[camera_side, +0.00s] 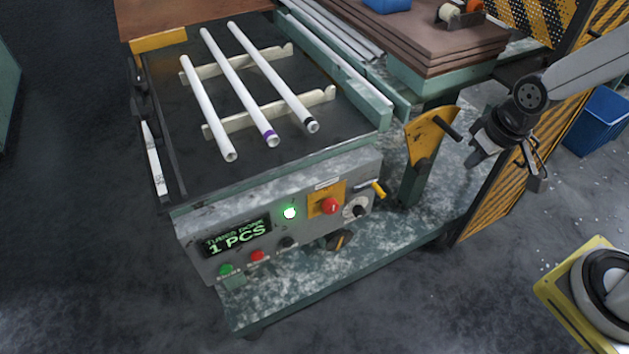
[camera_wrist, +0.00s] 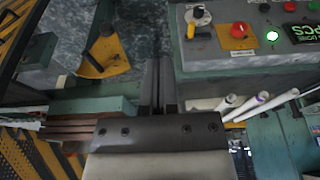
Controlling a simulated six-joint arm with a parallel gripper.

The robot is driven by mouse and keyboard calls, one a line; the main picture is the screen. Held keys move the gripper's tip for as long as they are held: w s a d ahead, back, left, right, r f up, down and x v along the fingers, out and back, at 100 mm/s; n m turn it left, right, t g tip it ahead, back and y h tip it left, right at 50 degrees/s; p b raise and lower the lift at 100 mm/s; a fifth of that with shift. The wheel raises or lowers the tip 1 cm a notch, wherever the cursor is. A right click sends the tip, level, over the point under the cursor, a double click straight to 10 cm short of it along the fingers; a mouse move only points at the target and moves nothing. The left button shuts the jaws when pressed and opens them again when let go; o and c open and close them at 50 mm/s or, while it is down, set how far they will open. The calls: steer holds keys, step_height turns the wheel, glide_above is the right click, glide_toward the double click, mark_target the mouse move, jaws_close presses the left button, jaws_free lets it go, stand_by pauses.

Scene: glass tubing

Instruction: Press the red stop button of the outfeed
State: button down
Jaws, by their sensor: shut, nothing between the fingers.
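The outfeed's control panel (camera_side: 315,215) faces the front in the side view. A small red button (camera_side: 257,256) sits low on it, between a green button (camera_side: 225,270) and a black one. A larger red mushroom button (camera_side: 330,206) sits on a yellow plate further right. In the wrist view the panel is upside down at upper right, with the mushroom button (camera_wrist: 239,30) and the small red button (camera_wrist: 264,7) visible. My gripper (camera_side: 478,160) is shut and empty, in the air right of the panel and apart from both red buttons. Its fingers (camera_wrist: 157,75) show in the wrist view.
A yellow bracket with a dark handle (camera_side: 427,135) stands between my gripper and the panel. A yellow lever (camera_side: 378,188) juts from the panel's right end. White tubes (camera_side: 232,85) lie on rails behind the panel. A yellow-black mesh guard (camera_side: 500,190) stands close by my gripper.

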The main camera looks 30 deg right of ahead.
steer(key=w+a+f+n+t+y, duration=0.1)
steer(key=w+a+f, duration=0.2)
steer(key=w+a, duration=0.2)
steer(key=w+a+f+t, duration=0.1)
steer(key=w+a+f, duration=0.2)
steer(key=w+a, duration=0.2)
steer(key=n+t+y, duration=0.3)
steer(key=t+y, duration=0.1)
glide_toward(257, 255)
steer(key=w+d+r, duration=0.1)
steer(key=d+r, duration=0.1)
steer(key=d, duration=0.2)
steer(key=s+a+f+t+y, duration=0.1)
steer(key=s+a+f+y, duration=0.1)
steer(key=s+a+f, duration=0.5)
steer(key=shift+f+n+y, duration=0.3)
steer(key=shift+f+n, duration=0.1)
steer(key=shift+f, duration=0.5)
steer(key=shift+w+a, duration=0.1)
steer(key=shift+w, duration=0.15)
steer(key=w, duration=0.8)
steer(key=shift+w, duration=0.2)
